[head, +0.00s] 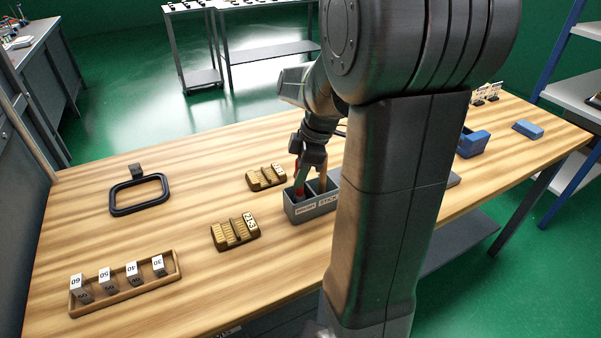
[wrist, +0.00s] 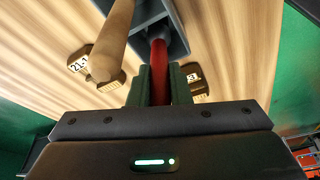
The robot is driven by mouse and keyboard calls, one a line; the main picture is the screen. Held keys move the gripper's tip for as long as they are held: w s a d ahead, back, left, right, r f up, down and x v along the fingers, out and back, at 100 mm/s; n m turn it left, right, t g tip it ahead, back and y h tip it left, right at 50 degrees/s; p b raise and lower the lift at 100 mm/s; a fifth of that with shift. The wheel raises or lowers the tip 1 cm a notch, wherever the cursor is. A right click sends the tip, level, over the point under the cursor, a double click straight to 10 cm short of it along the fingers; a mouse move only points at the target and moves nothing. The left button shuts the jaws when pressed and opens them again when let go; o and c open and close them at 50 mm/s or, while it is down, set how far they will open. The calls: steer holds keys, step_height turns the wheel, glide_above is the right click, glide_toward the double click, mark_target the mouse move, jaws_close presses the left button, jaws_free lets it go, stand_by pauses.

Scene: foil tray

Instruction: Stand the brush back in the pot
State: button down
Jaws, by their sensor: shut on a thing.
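The pot (head: 316,211) is a grey box with two compartments on the wooden table, labelled on its front; the right label reads STICK and the left seems to read BRUSH. The brush (head: 299,184) has a red handle, and its lower end is in the left compartment. In the wrist view the red handle (wrist: 159,60) runs from between my fingers to a dark part inside the pot (wrist: 178,28). My gripper (head: 309,158) is over the pot, shut on the brush. Whether the brush touches the pot floor is hidden.
A wooden stick (wrist: 112,42) stands in the other compartment, close beside my fingers. Two brown slotted blocks (head: 235,231) (head: 266,177) sit left of the pot. A tray of numbered blocks (head: 125,285), a black ring frame (head: 139,195) and a blue box (head: 473,144) stand farther off.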

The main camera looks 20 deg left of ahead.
steer(key=c, duration=0.8)
jaws_free()
steer(key=shift+o, duration=0.2)
steer(key=shift+r, duration=0.1)
steer(key=shift+r+p, duration=3.3)
steer(key=shift+r, duration=1.15)
steer(key=shift+d, duration=0.1)
